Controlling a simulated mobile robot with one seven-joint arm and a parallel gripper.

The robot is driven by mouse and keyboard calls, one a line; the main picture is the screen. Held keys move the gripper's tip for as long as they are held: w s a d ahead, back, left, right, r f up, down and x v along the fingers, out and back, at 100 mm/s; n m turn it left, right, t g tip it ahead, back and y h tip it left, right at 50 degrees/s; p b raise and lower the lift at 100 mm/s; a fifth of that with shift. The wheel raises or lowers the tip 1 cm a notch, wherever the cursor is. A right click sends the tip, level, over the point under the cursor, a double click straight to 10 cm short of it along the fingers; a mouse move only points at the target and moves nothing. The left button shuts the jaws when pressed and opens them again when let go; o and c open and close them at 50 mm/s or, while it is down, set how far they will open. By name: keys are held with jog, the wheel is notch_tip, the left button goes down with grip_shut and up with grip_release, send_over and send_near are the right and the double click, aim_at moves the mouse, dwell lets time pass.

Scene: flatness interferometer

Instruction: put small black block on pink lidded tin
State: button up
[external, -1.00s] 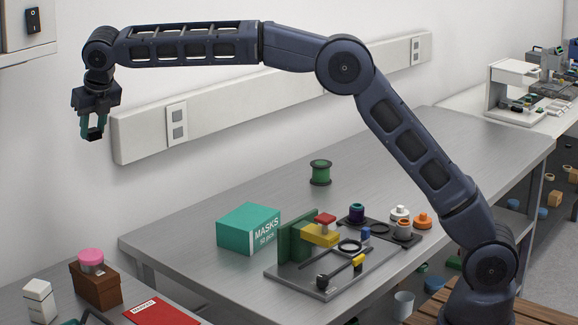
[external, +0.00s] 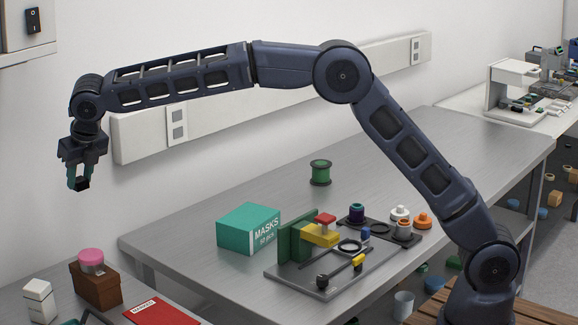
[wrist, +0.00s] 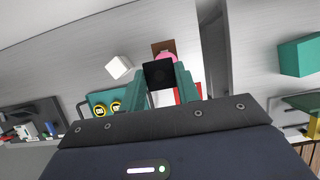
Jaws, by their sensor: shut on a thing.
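My gripper (external: 79,178) is shut on the small black block (external: 79,184), which sits between its green fingertips. The block also shows in the wrist view (wrist: 159,74). The pink lidded tin (external: 91,260) stands on top of a brown box (external: 100,287) at the lower left in the external view. My gripper holds the block in the air well above the tin. In the wrist view the pink lid (wrist: 167,56) shows just beyond the block, which partly hides it.
A white block-like object (external: 38,301) stands left of the brown box. A red booklet (external: 160,312) lies to its right. A teal masks box (external: 248,228) and a plate with optical parts (external: 318,284) are on the larger grey table (external: 190,240).

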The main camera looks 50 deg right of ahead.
aim_at(88, 253)
notch_tip(88, 253, down, 17)
jog(key=shift+r, duration=0.2)
dwell(0.4)
jog(key=shift+f, duration=0.15)
jog(key=o, duration=1)
jog(key=v, duration=1.2)
jog(key=shift+r, duration=0.25)
